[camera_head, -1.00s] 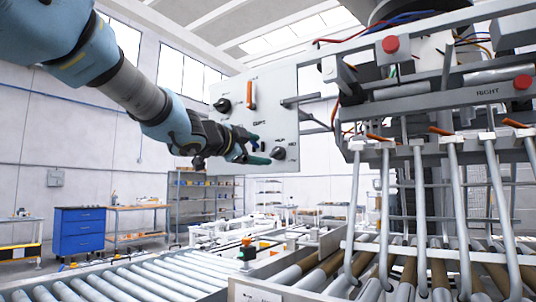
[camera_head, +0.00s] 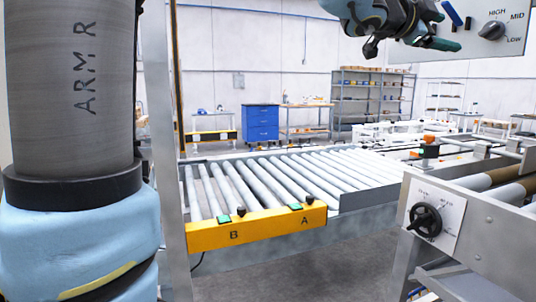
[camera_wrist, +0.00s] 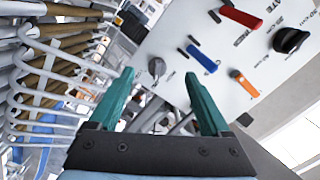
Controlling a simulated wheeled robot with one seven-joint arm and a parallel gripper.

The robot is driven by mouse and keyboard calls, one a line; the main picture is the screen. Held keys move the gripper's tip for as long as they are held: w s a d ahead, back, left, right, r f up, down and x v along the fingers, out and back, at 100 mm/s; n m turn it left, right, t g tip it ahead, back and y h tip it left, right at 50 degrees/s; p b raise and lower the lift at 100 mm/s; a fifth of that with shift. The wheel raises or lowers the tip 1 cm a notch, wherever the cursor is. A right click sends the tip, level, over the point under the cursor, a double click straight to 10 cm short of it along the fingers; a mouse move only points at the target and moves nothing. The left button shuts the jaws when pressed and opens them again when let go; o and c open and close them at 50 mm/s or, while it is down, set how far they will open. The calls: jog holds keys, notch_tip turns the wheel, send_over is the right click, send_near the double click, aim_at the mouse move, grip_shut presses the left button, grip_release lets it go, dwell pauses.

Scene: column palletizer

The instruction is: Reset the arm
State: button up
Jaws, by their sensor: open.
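My gripper (camera_head: 450,30) is at the top right of the head view, in front of the white control panel (camera_head: 482,52). In the wrist view its two teal fingers (camera_wrist: 158,75) are spread apart with nothing between them. Beyond the fingertips are a grey knob (camera_wrist: 156,66), a blue lever (camera_wrist: 202,60), a red lever (camera_wrist: 241,17), an orange lever (camera_wrist: 244,83) and a black knob (camera_wrist: 290,40) on the panel. I cannot tell how far the fingertips are from the panel; no contact shows. In the head view the knob (camera_head: 492,30) has HIGH, MID and LOW marks.
A roller conveyor (camera_head: 262,180) with a yellow front plate (camera_head: 262,229) marked B and A fills the middle. A machine with a black dial (camera_head: 425,220) stands at right. Metal rods (camera_wrist: 50,75) crowd the wrist view's left. A blue cabinet (camera_head: 260,123) and shelves (camera_head: 347,95) stand behind.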

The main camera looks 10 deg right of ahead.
jog(key=w+a+f+n+t+y, duration=0.5)
jog(key=w+a+f+n+y, duration=0.3)
jog(key=w+a+f, duration=0.55)
jog(key=w+a+f+n+g+y+p, duration=0.15)
jog(key=a+f+n+y, duration=0.4)
jog(key=a+f, duration=0.75)
jog(key=s+a+f+n+g+y, duration=0.1)
jog(key=s+a+f+n+g, duration=0.2)
jog(key=s+a+f+n, duration=0.2)
jog(key=s+a+f+n+g+y+p, duration=0.1)
jog(key=s+a+f+n+g, duration=0.3)
jog(key=s+a+f, duration=0.6)
jog(key=s+a+n+y, duration=0.1)
jog(key=s+a+n, duration=0.1)
jog(key=a, duration=0.4)
jog(key=shift+f, duration=0.4)
jog(key=shift+d, duration=0.1)
jog(key=shift+c, duration=0.3)
